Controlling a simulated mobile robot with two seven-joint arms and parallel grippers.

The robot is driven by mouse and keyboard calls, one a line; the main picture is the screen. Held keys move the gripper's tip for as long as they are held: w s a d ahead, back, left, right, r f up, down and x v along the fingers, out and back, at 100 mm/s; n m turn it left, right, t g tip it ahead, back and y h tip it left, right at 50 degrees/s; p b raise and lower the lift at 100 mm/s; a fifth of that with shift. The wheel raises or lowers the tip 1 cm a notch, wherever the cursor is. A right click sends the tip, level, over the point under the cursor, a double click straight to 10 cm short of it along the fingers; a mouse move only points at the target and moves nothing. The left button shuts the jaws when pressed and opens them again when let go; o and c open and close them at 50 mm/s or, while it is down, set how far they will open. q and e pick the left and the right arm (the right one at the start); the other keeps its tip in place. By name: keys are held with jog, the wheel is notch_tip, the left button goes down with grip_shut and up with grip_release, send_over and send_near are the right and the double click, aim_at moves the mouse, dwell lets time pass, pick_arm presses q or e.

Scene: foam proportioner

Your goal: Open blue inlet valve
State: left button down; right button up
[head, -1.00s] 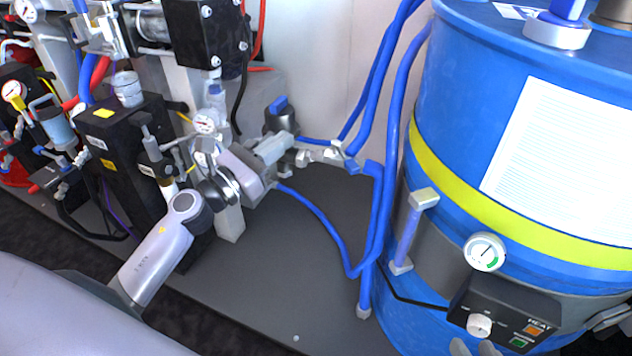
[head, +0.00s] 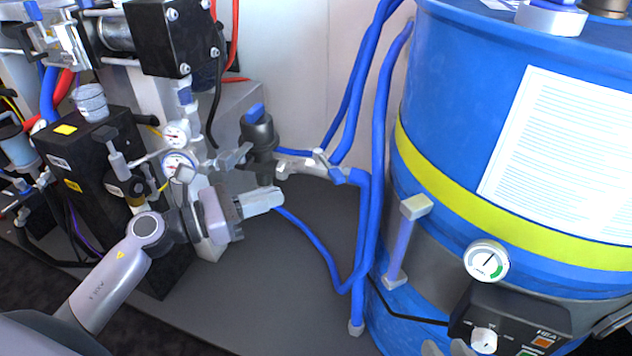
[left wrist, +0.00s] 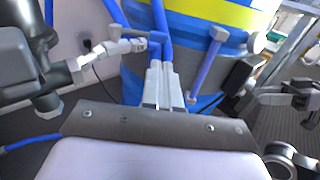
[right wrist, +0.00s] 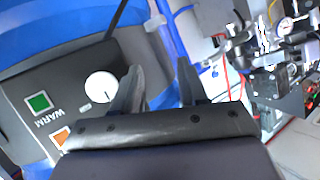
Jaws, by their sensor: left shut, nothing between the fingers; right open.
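The inlet valve (head: 322,163) is a small silver valve with a lever on the metal pipe, beside the blue hose fitting (head: 339,176). In the left wrist view the valve (left wrist: 112,50) is at the upper left, with the blue fitting (left wrist: 157,38) to its right. My left gripper (head: 280,197) is shut and empty, below and in front of the pipe and apart from the valve. Its pale fingers (left wrist: 160,68) are together in the left wrist view. My right gripper (right wrist: 158,75) is open and empty near the heater box; only its fingertips (head: 447,347) show in the head view.
The blue drum (head: 455,110) stands at right, with a gauge (head: 486,261) and black heater box (head: 515,318). Blue hoses (head: 378,130) run between drum and pipe. A dark strainer with a blue top (head: 257,130) and pump equipment (head: 95,155) stand left. The grey floor between is mostly clear.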

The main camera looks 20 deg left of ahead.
aim_at(332, 178)
pick_arm(q)
jog(key=x, duration=0.8)
jog(key=shift+w+d, duration=0.1)
jog(key=shift+w, duration=0.15)
jog(key=shift+w+d, duration=0.35)
jog(key=shift+d, duration=0.05)
jog(key=shift+d, duration=0.15)
